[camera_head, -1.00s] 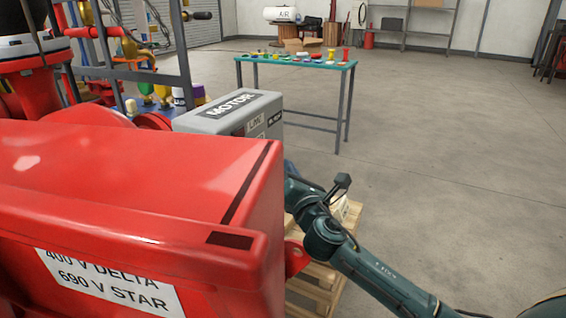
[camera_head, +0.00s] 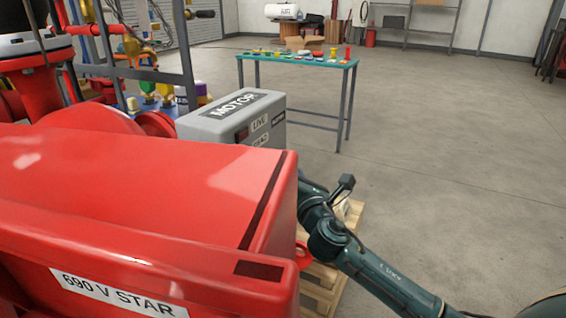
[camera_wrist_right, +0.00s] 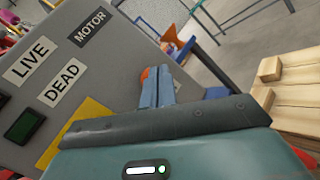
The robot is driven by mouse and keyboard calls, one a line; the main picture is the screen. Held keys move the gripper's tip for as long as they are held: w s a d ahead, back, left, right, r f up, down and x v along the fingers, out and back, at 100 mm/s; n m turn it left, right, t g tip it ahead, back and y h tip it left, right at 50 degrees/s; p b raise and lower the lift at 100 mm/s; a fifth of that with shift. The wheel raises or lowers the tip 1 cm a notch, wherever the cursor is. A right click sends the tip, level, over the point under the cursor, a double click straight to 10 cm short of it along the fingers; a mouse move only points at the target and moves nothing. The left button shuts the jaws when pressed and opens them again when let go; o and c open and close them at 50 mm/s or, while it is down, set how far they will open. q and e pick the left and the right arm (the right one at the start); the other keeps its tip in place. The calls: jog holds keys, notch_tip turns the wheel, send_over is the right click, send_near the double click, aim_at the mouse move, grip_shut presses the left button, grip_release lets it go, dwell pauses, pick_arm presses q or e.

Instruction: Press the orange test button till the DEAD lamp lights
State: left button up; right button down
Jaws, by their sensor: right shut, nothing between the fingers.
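The grey motor box (camera_head: 200,128) stands behind the red housing in the head view. In the right wrist view its panel (camera_wrist_right: 105,70) carries LIVE, DEAD and MOTOR labels. The green lamp (camera_wrist_right: 24,125) by the DEAD label (camera_wrist_right: 62,82) looks dark. The orange test button (camera_wrist_right: 146,74) shows only as a sliver beside my right fingertips. My right gripper (camera_wrist_right: 158,72) is shut and empty, its tips over or right at the button; I cannot tell whether they touch it. In the head view the red housing hides this gripper. My left gripper is out of view.
The large red housing (camera_head: 150,185) fills the lower left of the head view. A wooden pallet (camera_head: 322,285) lies beside my right arm. A green-topped table (camera_head: 300,60) with small parts stands behind. Open floor lies to the right.

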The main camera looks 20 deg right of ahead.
jog(key=shift+a, duration=0.25)
jog(key=shift+s+d+p, duration=0.35)
jog(key=shift+s+d, duration=1.45)
jog(key=shift+s, duration=0.05)
